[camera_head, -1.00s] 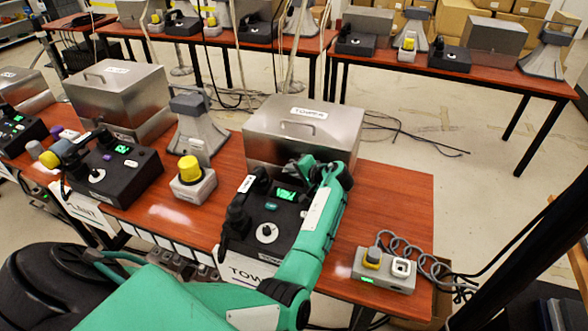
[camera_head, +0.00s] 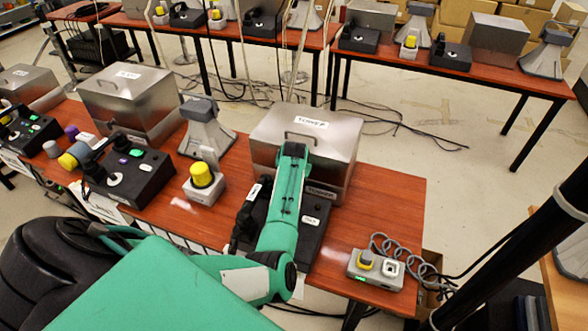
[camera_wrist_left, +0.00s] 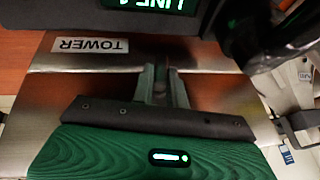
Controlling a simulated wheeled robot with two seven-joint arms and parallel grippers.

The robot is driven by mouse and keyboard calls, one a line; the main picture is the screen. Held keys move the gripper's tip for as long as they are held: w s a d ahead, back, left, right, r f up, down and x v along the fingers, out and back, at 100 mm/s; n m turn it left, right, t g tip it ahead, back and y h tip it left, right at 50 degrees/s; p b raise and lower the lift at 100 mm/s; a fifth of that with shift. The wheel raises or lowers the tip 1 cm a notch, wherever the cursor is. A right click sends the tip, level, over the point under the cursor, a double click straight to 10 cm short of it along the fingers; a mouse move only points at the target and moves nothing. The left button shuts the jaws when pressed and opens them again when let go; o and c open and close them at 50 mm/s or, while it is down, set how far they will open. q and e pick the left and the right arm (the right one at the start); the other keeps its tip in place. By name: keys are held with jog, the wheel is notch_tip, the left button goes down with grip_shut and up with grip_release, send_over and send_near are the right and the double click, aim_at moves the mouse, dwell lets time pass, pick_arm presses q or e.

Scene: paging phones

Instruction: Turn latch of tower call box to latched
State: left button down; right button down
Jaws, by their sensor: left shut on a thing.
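The tower call box (camera_head: 305,138) is a silver metal box with a top handle and a TOWER label, standing on the red-brown table behind the black tower phone (camera_head: 312,222). My green left arm reaches over the phone to the front of the box and hides the latch in the head view. In the left wrist view, the box front (camera_wrist_left: 60,80) carries its TOWER label, and my left gripper (camera_wrist_left: 163,78) is shut on a small part at the front, apparently the latch. The fingers cover most of it, so its angle cannot be told. My right gripper is not in view.
A yellow-button unit (camera_head: 204,182) and a grey horn (camera_head: 208,128) stand left of the box. A small grey unit with a coiled cable (camera_head: 376,268) sits at the table's right front. Bare table lies right of the box. The phone's lit screen (camera_wrist_left: 150,4) is close to the gripper.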

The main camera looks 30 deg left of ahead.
pick_arm(q)
jog(key=shift+s+a+h+p, duration=0.1)
jog(key=shift+a+h+p, duration=0.1)
jog(key=shift+h+p, duration=0.55)
jog(key=shift+n+h, duration=0.25)
jog(key=shift+n, duration=0.05)
jog(key=c, duration=1.4)
grip_release()
jog(key=shift+f, duration=0.1)
